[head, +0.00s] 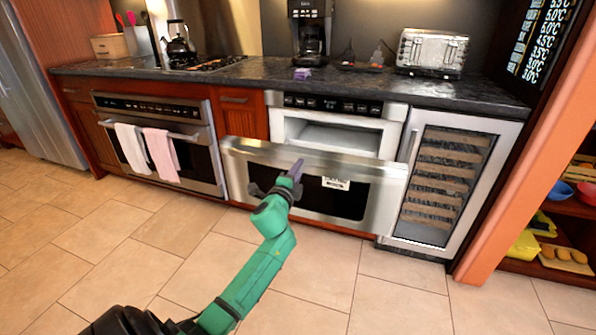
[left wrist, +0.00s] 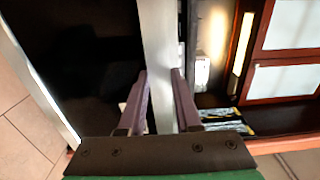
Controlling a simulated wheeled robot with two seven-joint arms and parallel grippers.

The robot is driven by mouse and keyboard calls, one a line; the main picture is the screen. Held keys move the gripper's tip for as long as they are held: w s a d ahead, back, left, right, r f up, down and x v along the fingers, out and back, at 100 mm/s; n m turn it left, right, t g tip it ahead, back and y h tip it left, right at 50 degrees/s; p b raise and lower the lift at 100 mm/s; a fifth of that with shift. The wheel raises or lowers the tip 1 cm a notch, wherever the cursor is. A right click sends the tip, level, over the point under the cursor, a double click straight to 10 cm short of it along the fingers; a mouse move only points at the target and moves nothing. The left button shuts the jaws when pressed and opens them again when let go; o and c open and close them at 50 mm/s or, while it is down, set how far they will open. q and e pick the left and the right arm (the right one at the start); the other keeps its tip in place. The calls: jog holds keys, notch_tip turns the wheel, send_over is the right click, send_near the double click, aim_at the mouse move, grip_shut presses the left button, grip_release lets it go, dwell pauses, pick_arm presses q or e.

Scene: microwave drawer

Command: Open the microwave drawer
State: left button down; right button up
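The microwave drawer (head: 385,205) is in the middle of the head view, under the counter. It stands pulled out, tilted-looking in the picture, with the pale cavity (head: 325,135) showing behind its front. A broad steel handle bar (head: 350,163) runs along the top of the front. My left gripper (head: 296,172) is at the middle of this bar. In the left wrist view the two purple fingers lie on either side of a pale steel bar (left wrist: 159,60), which fills the gap between them. The exact contact is hard to see. My right gripper is out of view.
An oven with towels (head: 160,150) is left of the drawer. A glass-door wine cooler (head: 445,180) stands close on the right. A toaster (head: 432,52) and coffee maker (head: 310,32) are on the dark counter (head: 230,75). The tiled floor (head: 310,285) in front is clear.

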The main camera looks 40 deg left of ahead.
pick_arm(q)
jog(key=c, duration=0.6)
grip_release()
jog(key=v, duration=1.4)
jog(key=shift+s+p, duration=0.25)
jog(key=shift+p, duration=0.05)
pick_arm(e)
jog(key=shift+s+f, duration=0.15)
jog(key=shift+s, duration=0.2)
pick_arm(q)
jog(key=shift+d, duration=0.15)
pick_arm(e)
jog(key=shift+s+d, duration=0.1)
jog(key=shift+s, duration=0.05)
